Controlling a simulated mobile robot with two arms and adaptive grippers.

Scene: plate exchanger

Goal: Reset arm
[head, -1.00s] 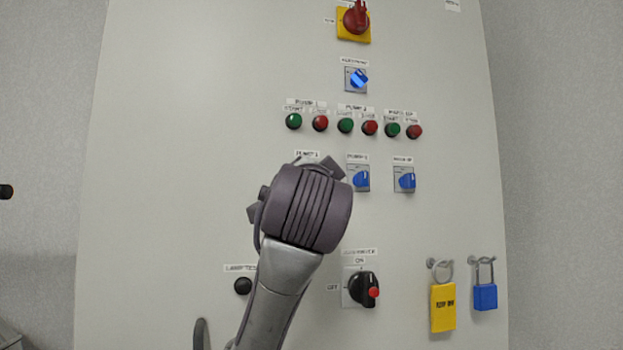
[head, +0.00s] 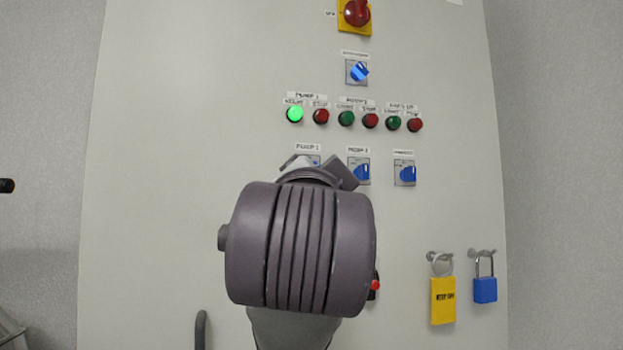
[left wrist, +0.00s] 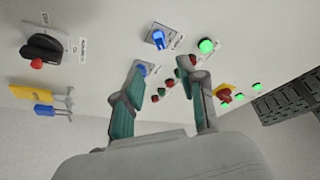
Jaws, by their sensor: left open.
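My left gripper (head: 318,170) is in front of the pump 1 selector (head: 314,160) in the head view, mostly hidden behind my bulky wrist. In the left wrist view the gripper (left wrist: 168,72) is open, with two teal-padded fingers spread and nothing between them but the panel's controls beyond. The pump 1 selector is mostly covered in the head view. The pump 1 start button (head: 295,114) glows green. My right gripper is not in view.
A black knob (left wrist: 42,48) shows in the left wrist view.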

